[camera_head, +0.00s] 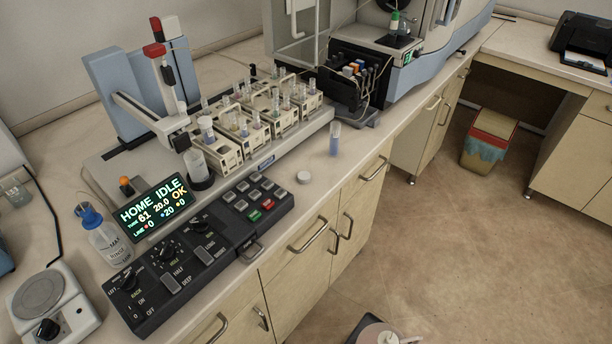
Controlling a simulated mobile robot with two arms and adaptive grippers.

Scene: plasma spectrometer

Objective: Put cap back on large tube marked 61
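A large clear tube (335,140) with a bluish lower part stands upright on the counter, right of the sampler racks. No number can be read on it at this size. A round white cap (304,177) lies on the counter near the front edge, left of and nearer than the tube, apart from it. Another wide tube (206,128) with a pale blue top stands in the nearest rack; its marking cannot be read. Neither of my grippers is in view.
Racks of small tubes (229,150) fill the autosampler, whose probe arm stands at left. A display (154,208) reads HOME IDLE and 61. A black control panel (200,255), wash bottle (104,238) and hot plate (50,306) occupy the near counter. Bare counter surrounds the tube and cap.

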